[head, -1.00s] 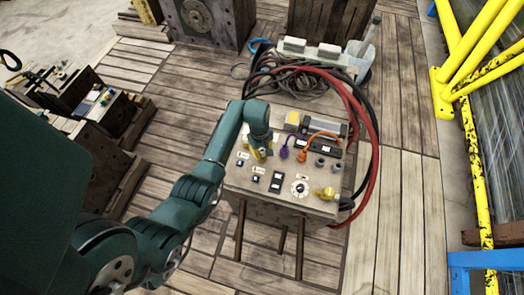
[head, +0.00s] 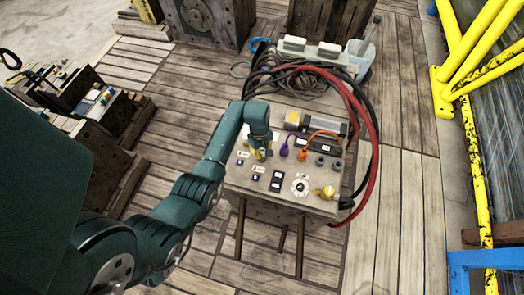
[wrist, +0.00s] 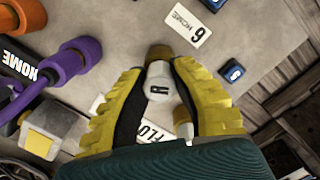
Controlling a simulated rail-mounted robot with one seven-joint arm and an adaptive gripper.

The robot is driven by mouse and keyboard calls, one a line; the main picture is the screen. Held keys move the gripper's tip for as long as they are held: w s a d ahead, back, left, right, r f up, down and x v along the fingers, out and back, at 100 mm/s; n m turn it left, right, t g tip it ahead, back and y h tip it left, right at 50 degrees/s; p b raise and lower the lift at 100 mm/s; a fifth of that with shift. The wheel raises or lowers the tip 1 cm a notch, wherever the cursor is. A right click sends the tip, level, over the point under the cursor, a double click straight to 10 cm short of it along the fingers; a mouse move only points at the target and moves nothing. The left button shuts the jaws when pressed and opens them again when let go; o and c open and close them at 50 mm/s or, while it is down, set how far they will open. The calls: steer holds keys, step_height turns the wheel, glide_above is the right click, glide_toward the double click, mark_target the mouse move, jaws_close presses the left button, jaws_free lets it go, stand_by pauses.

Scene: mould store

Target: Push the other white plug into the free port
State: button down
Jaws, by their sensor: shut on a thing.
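My gripper (wrist: 160,98) has yellow ridged fingers closed on a white plug (wrist: 158,80) marked with a dark letter, in the middle of the wrist view. A brass-coloured round part (wrist: 160,52) shows at the plug's far end; I cannot tell whether the plug is seated in a port. A second pale, yellow-ended piece (wrist: 183,124) shows beside the right finger, partly hidden. In the head view my gripper (head: 260,154) is low over the left part of the grey panel box (head: 235,180), and its fingers hide the plug there.
A purple plug (wrist: 78,62) and an orange plug (wrist: 28,14) stand left of my gripper. A yellow knob (head: 327,192) is at the panel's front right. Red and black cables (head: 366,140) loop behind.

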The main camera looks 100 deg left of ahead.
mark_target(263, 151)
steer(key=shift+f, duration=0.25)
steer(key=shift+c, duration=2.4)
jaws_free()
steer(key=shift+r, duration=0.1)
step_height(263, 151, up, 8)
steer(key=p, duration=0.8)
steer(key=shift+f, duration=0.3)
